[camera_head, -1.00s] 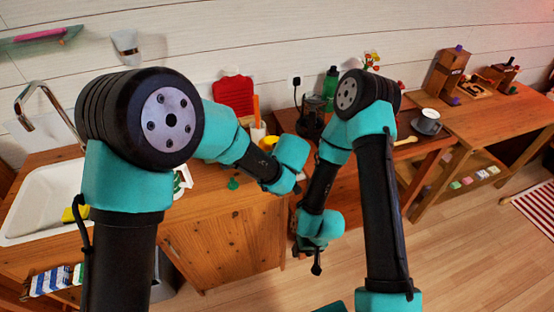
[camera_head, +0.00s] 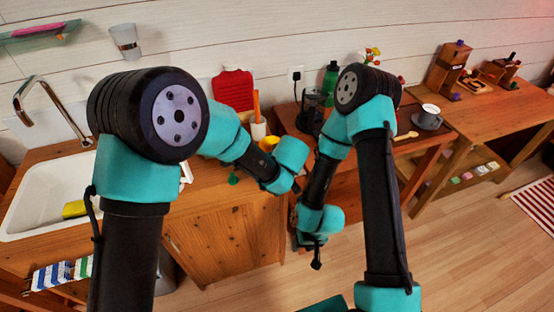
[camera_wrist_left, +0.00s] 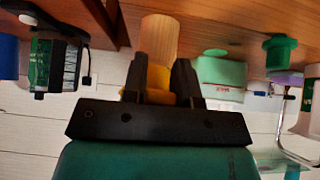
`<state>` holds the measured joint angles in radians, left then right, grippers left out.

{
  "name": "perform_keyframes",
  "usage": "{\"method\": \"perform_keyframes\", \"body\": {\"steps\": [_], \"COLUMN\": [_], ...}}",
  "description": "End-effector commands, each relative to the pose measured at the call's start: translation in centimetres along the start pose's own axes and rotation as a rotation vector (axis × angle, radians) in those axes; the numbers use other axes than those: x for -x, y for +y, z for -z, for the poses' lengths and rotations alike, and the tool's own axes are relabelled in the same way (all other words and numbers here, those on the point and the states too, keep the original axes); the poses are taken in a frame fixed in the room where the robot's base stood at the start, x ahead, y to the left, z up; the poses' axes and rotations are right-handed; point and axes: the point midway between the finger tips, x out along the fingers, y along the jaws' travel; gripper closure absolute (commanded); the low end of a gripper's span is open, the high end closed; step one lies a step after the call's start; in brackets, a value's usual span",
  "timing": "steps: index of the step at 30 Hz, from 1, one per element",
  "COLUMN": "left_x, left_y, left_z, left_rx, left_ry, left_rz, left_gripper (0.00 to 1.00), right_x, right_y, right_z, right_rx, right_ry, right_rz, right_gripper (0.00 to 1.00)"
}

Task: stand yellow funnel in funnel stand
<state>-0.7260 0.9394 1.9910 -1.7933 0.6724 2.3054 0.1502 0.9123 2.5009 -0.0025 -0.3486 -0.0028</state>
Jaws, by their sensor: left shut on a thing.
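In the left wrist view, my left gripper (camera_wrist_left: 158,85) is shut on the yellow funnel (camera_wrist_left: 158,76). Only part of the funnel shows between the dark fingers. In the head view a small yellow patch (camera_head: 268,143) shows just beyond my left wrist, over the counter; the left fingertips are hidden there by my arm. A pale tan cylinder (camera_wrist_left: 158,38) stands right behind the funnel in the wrist view. I cannot make out the funnel stand for certain.
On the counter are a small green object (camera_head: 233,179) and a utensil crock (camera_head: 258,131). A green box (camera_wrist_left: 220,70) and a black coffee maker (camera_wrist_left: 55,55) show in the wrist view. The sink (camera_head: 30,200) is at left.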

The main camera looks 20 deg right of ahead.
Motion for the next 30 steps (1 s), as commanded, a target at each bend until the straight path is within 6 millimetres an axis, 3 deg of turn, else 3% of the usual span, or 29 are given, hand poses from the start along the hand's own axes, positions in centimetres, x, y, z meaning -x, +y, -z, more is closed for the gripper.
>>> {"method": "perform_keyframes", "body": {"steps": [10,11,19,30], "left_x": [-0.13,-0.13,-0.11,-0.11], "left_y": [-0.01,-0.01,0.0,0.0], "left_z": [-0.1,-0.1,-0.09,-0.09], "left_rx": [0.0,0.0,0.0,0.0], "left_ry": [0.0,0.0,0.0,0.0], "left_rz": [0.0,0.0,0.0,0.0], "left_gripper": [0.96,0.7,0.45,0.43], "right_x": [0.0,0.0,0.0,0.0], "right_y": [0.0,0.0,0.0,0.0], "right_z": [0.0,0.0,0.0,0.0], "right_rx": [0.0,0.0,0.0,0.0], "right_ry": [0.0,0.0,0.0,0.0], "right_rz": [0.0,0.0,0.0,0.0], "right_gripper": [0.57,0.57,0.57,0.57]}}
